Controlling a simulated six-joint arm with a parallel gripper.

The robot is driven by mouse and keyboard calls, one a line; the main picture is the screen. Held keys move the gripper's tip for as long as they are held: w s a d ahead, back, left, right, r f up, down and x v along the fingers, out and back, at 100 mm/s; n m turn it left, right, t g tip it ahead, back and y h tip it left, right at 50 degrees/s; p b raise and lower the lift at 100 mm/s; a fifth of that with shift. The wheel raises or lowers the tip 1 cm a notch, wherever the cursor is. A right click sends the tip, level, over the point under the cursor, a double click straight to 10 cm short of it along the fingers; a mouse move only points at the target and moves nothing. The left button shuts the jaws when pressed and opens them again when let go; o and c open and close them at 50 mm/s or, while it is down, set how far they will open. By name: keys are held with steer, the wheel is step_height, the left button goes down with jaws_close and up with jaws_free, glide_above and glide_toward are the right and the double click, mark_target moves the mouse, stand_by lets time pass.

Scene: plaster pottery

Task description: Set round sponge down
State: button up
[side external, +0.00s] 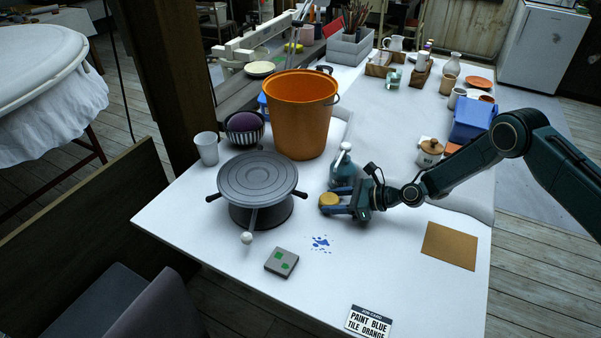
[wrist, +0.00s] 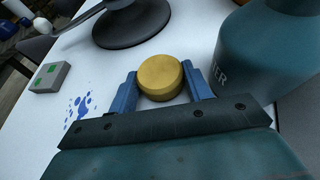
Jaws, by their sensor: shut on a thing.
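The round sponge (side external: 329,199) is a small yellow disc. In the wrist view the sponge (wrist: 161,77) sits between the two blue fingers of my gripper (wrist: 168,85). In the side external view my gripper (side external: 342,200) is shut on it, low over the white table, near the blue bottle. I cannot tell whether the sponge touches the tabletop (side external: 385,262).
A blue bottle (side external: 345,168) stands close beside my gripper. A grey turntable (side external: 257,184) with handles is to the left, an orange bucket (side external: 302,112) behind. The front right table is mostly clear.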

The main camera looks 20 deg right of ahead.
steer(key=shift+f, duration=0.15)
steer(key=o, duration=1)
steer(key=shift+o, duration=0.2)
steer(key=shift+r, duration=0.2)
steer(key=shift+v, duration=6)
